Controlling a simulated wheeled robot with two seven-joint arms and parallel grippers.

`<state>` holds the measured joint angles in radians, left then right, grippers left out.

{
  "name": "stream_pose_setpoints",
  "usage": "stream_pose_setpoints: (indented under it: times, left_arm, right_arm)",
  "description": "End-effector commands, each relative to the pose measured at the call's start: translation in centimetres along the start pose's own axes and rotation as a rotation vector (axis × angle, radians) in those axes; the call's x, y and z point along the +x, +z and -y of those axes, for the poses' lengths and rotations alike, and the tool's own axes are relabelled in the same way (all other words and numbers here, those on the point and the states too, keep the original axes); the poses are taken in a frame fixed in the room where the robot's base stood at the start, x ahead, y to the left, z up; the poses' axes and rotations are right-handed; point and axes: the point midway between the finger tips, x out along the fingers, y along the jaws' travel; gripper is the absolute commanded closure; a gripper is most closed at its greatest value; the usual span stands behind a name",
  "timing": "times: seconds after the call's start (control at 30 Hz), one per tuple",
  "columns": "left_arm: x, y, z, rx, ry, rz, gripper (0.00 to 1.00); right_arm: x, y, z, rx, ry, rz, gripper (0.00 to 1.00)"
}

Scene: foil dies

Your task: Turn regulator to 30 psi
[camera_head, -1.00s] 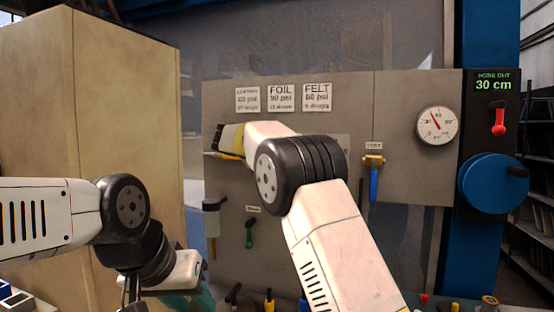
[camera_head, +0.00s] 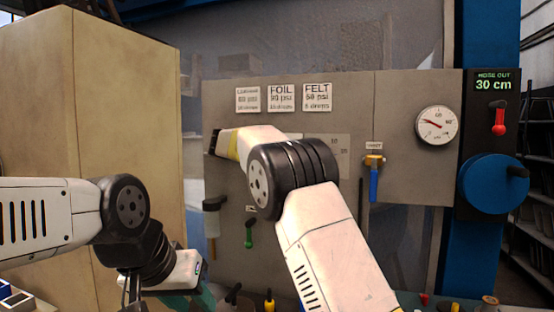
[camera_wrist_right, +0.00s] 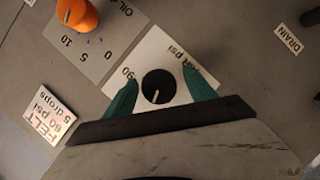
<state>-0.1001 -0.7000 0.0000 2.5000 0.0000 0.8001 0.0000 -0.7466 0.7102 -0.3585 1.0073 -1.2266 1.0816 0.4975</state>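The regulator knob (camera_wrist_right: 158,88) is round and black with a white pointer line, on a white plate marked "AIR psi" and "90" in the right wrist view. My right gripper (camera_wrist_right: 160,92) is open, its teal fingers on either side of the knob with visible gaps. In the head view my right arm hides the knob. The round white gauge (camera_head: 437,125) is on the panel at right; its needle points left and slightly up, and the exact value is hard to read. My left gripper (camera_head: 131,290) is at the lower left, away from the panel, its fingertips unclear.
Signs, including the FOIL sign (camera_head: 281,98), are above my right arm. A blue-handled vent valve (camera_head: 374,178), a green lever (camera_head: 249,233) and a blue wheel (camera_head: 493,184) are on the machine. An orange knob (camera_wrist_right: 77,15) sits near the regulator. A tall beige cabinet (camera_head: 125,120) stands left.

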Motion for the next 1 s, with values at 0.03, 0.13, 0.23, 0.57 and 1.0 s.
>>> stream_pose_setpoints:
  times: [0.03,0.13,0.23,0.57,1.0]
  left_arm:
    - [0.0,0.0,0.0,0.0,0.0,0.0,0.64]
    - [0.0,0.0,0.0,0.0,0.0,0.0,0.64]
    - [0.0,0.0,0.0,0.0,0.0,0.0,0.64]
    - [0.0,0.0,0.0,0.0,0.0,0.0,0.64]
    - [0.0,0.0,0.0,0.0,0.0,0.0,0.64]
  right_arm:
    - [0.0,0.0,0.0,0.001,0.0,-0.001,0.35]
    - [0.0,0.0,-0.1,0.001,0.001,-0.001,0.35]
    - [0.0,-0.1,-0.1,0.002,0.001,-0.001,0.35]
    - [-3.9,-0.1,-0.1,0.001,-0.002,-0.004,0.35]
    - [-7.8,0.0,0.0,0.001,0.0,-0.001,0.35]
